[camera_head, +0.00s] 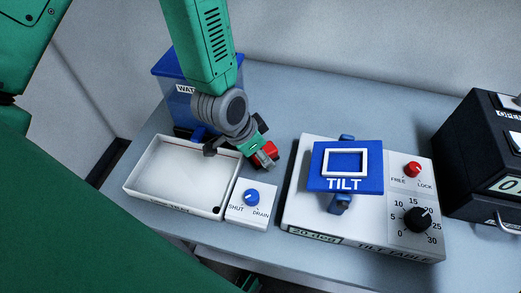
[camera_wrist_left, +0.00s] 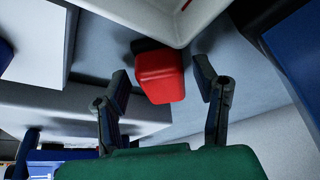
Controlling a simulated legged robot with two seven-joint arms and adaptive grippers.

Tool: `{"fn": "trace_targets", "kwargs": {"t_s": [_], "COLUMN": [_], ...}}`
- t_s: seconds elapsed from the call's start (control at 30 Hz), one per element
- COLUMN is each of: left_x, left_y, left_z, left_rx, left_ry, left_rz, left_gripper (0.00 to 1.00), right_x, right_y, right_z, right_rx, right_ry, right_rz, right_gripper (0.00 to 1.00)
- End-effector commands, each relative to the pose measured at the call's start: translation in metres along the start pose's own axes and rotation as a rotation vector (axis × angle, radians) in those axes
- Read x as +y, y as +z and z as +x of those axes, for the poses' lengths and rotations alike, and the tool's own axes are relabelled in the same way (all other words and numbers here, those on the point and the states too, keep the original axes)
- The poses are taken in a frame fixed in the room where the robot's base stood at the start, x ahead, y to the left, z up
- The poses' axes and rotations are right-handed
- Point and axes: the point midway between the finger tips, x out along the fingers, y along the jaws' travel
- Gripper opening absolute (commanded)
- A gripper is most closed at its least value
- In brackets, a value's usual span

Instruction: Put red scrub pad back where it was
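The red scrub pad (camera_head: 268,150) is a small red block behind the drain box, partly hidden by my left gripper (camera_head: 259,157) in the head view. In the left wrist view the red pad (camera_wrist_left: 160,77) lies between and just beyond the two dark fingertips of my left gripper (camera_wrist_left: 162,76). The fingers are spread, with a gap on each side of the pad. I cannot tell if the pad rests on the table. My right gripper is not in view.
A white tray (camera_head: 131,180) and a drain box (camera_head: 241,211) with a blue knob stand in front of the gripper. A blue water tank (camera_head: 170,72) is behind. The tilt table (camera_head: 300,208) is close on the right, a black device (camera_head: 479,150) farther right.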

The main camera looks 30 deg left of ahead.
Motion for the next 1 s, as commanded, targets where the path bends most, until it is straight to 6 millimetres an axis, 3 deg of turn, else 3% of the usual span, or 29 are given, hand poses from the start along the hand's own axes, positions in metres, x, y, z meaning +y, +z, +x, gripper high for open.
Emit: {"fn": "trace_targets", "kwargs": {"t_s": [0.17, 0.5, 0.7, 1.0], "left_x": [-0.001, -0.001, -0.001, 0.0], "left_y": [-0.002, -0.003, -0.002, -0.001], "left_z": [-0.01, -0.079, -0.11, -0.122], "left_rx": [0.003, 0.005, 0.002, -0.001], "left_ry": [-0.001, -0.002, -0.001, 0.001], "left_rz": [0.0, 0.0, 0.0, 0.0], "left_gripper": [0.55, 0.55, 0.55, 0.55], "right_x": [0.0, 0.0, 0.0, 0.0], "right_y": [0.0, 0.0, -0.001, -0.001], "right_z": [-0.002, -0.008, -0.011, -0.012], "right_rx": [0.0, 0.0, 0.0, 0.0], "right_ry": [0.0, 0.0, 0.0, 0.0], "right_rz": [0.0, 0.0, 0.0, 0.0], "right_gripper": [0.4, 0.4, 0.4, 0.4]}}
